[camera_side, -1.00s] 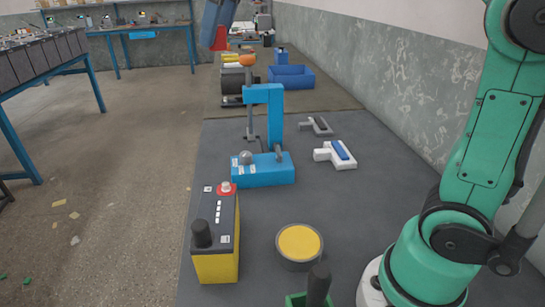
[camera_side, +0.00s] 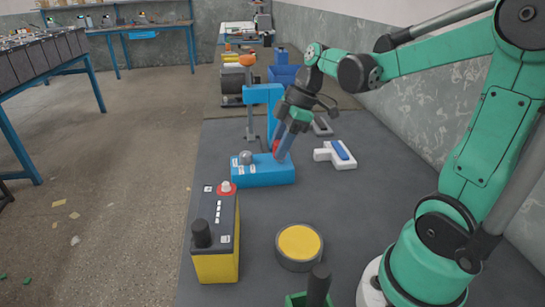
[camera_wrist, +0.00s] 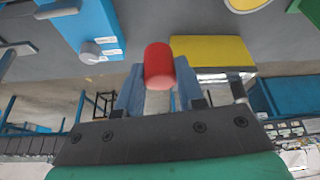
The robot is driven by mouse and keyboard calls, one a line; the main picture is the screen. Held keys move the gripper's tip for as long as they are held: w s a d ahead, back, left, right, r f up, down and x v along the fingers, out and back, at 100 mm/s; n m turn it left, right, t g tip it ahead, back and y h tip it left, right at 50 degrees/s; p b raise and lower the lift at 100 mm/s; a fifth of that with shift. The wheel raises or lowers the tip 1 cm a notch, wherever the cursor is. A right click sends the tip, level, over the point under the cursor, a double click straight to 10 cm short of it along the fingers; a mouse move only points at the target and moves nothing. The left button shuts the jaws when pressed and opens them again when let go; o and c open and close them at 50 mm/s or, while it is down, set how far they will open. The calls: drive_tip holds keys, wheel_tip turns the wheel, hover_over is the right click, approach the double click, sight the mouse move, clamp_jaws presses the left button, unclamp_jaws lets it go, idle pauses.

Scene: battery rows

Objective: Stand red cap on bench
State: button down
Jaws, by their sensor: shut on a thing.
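My gripper (camera_side: 284,146) is shut on the red cap (camera_wrist: 159,66), which sits between its two blue fingers in the wrist view. In the side view the red cap (camera_side: 276,147) shows only partly, mostly hidden behind a finger. The gripper holds it near the right end of the blue press base; the exact gap to the press or bench cannot be told. The grey bench (camera_side: 340,205) lies below. The black and yellow battery (camera_side: 217,230) stands at the front left, with a bare silver post in a red ring and a black cap on its other post.
The blue press (camera_side: 263,172) stands close to my gripper. A white and blue tool (camera_side: 336,154) lies to the right, with a grey one (camera_side: 322,126) behind it. A round yellow-topped tin (camera_side: 299,246) stands right of the battery. The bench's middle right is clear.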

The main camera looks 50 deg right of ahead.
wheel_tip(320, 180, down, 13)
drive_tip(key=shift+r, duration=0.2)
idle(0.4)
drive_tip(key=shift+f, duration=0.1)
drive_tip(key=c, duration=0.5)
unclamp_jaws()
drive_tip(key=shift+c, duration=0.2)
drive_tip(key=v, duration=1.2)
wheel_tip(320, 180, up, 2)
drive_tip(key=m+t+h, duration=0.3)
drive_tip(key=m+h, duration=0.1)
drive_tip(key=m, duration=0.5)
hover_over(273, 206)
drive_tip(key=s+a, duration=0.4)
drive_tip(key=a, duration=0.2)
drive_tip(key=shift+a+m+t, duration=0.3)
drive_tip(key=shift+m+t, duration=0.3)
drive_tip(key=shift+m, duration=0.1)
